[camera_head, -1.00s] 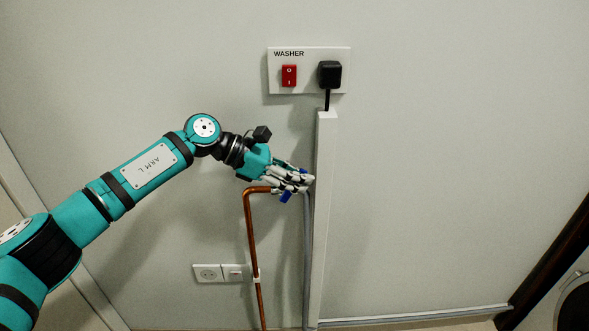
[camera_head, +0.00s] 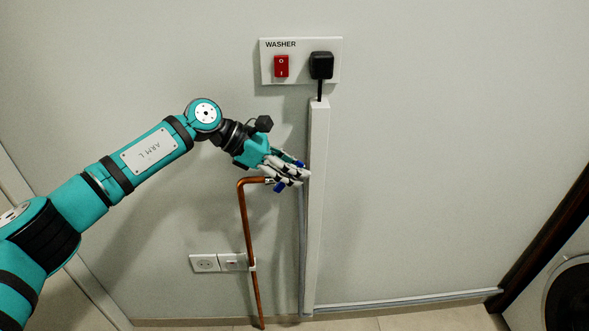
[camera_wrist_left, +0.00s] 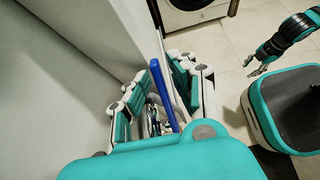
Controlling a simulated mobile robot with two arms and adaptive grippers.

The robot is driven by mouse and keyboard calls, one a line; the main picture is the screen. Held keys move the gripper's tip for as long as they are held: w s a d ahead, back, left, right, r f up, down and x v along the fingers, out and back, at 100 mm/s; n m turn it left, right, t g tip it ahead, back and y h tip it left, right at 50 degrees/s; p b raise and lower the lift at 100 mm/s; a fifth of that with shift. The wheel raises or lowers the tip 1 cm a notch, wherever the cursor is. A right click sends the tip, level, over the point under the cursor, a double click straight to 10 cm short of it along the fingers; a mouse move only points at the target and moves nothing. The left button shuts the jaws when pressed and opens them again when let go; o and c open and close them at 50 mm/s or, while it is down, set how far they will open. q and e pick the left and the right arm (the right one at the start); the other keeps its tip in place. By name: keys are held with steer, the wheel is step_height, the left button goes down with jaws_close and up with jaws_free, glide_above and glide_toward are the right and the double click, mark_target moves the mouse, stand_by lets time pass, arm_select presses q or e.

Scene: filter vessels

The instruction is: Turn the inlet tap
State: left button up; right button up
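The inlet tap's blue lever (camera_wrist_left: 163,88) stands between the fingers of my left gripper (camera_wrist_left: 155,92) in the left wrist view. Gaps show beside the lever, so the fingers are open around it. In the head view the left gripper (camera_head: 290,173) is at the top of the copper pipe (camera_head: 250,225), by the white trunking, and blue bits of the lever (camera_head: 279,187) show past the fingers. The fingers hide most of the tap body; some metal (camera_wrist_left: 152,122) shows between them in the wrist view. My right gripper (camera_wrist_left: 256,67) is small there, its fingers apart and empty.
A WASHER plate with a red switch (camera_head: 281,66) and a black plug (camera_head: 321,65) is above the gripper. White trunking (camera_head: 318,210) runs down just right of it. A double socket (camera_head: 218,262) is low on the wall. A washing machine (camera_head: 570,290) stands at lower right.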

arm_select(q)
steer(key=shift+o, duration=0.3)
steer(key=v, duration=1.2)
steer(key=shift+f, duration=0.1)
